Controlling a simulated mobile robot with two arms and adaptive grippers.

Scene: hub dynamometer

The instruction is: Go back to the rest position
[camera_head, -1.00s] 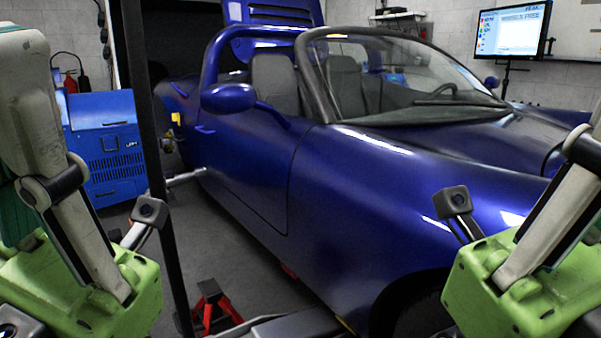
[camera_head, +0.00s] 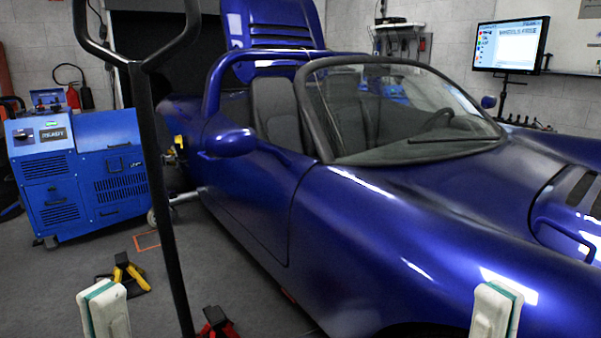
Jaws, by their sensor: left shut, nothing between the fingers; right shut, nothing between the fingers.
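My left gripper (camera_head: 103,287) shows at the bottom left of the head view. Its pale fingertips point up, with teal pads pressed together, and nothing is between them. My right gripper (camera_head: 497,290) shows at the bottom right in the same pose, also shut and empty. Only the fingertips are in view; the gripper bodies and arms are below the picture edge. Both grippers look level with each other and wide apart. In the picture, the right one overlaps the side of the blue car (camera_head: 360,230); I cannot tell the gap.
A black Y-shaped handle (camera_head: 154,170) rises just right of my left gripper. A blue machine (camera_head: 85,170) stands at the left. A yellow-black stand (camera_head: 128,275) and a red-black stand (camera_head: 215,325) are on the floor. A monitor (camera_head: 510,45) is at the back right.

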